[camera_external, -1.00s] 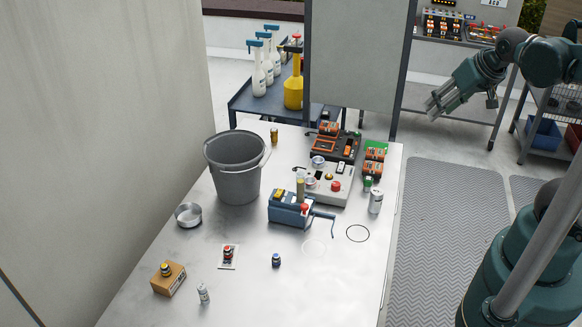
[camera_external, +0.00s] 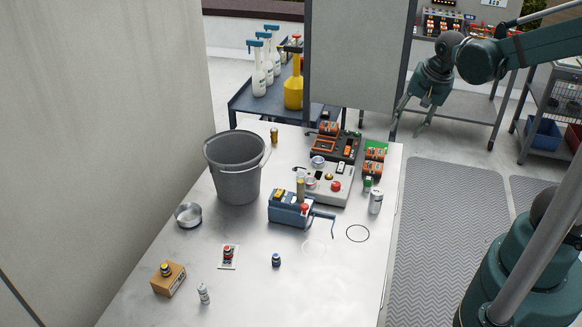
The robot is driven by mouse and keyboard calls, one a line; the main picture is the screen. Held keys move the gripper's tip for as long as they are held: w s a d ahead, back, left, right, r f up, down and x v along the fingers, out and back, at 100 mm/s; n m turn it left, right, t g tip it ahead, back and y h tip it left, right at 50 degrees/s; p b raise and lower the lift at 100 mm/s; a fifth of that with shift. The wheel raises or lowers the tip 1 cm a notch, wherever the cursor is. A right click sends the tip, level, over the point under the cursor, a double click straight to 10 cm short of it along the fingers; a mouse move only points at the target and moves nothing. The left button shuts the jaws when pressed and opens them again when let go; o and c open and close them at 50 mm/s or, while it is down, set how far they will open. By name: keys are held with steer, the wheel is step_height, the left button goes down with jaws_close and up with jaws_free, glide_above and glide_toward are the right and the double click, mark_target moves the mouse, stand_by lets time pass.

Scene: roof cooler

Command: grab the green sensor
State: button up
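A small green piece (camera_external: 368,182), which looks like the green sensor, stands near the right edge of the metal table (camera_external: 340,270). It is just in front of the orange modules (camera_external: 374,162) and behind a white-grey can (camera_external: 376,202). It is too small to make out details. My gripper (camera_external: 411,124) is above and beyond the table's far right corner, fingers pointing down. Its fingers are spread apart with nothing between them. It is up and to the right of the green piece, well apart from it.
A grey control box (camera_external: 326,184) and a dark orange-topped unit (camera_external: 338,146) stand left of the green piece. A blue device with a crank (camera_external: 290,208) and a grey bucket (camera_external: 237,170) are further left. A tall grey panel (camera_external: 358,65) rises behind the table.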

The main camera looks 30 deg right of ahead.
mark_target(369, 178)
steer(key=w+a+f+m+g+b, duration=0.1)
steer(key=w+a+f+m, duration=0.1)
steer(key=f, duration=0.3)
steer(key=w+a+f+m+g+b, duration=0.1)
steer(key=w+a+f+m, duration=0.1)
steer(key=f+m, duration=0.2)
steer(key=w+a+f+m+g, duration=0.1)
steer(key=w+a+f+m, duration=0.1)
steer(key=f, duration=0.5)
steer(key=shift+a+m+b, duration=0.35)
steer(key=shift+m+b, duration=0.05)
steer(key=shift+m, duration=0.4)
steer(key=shift+a+f+g, duration=0.2)
steer(key=shift+f+g, duration=0.1)
steer(key=shift+f, duration=0.2)
steer(key=shift+f, duration=1.3)
steer(key=shift+f, duration=0.1)
steer(key=shift+a+f+b, duration=0.1)
steer(key=shift+f+b, duration=0.5)
steer(key=shift+f, duration=1.9)
steer(key=c, duration=1)
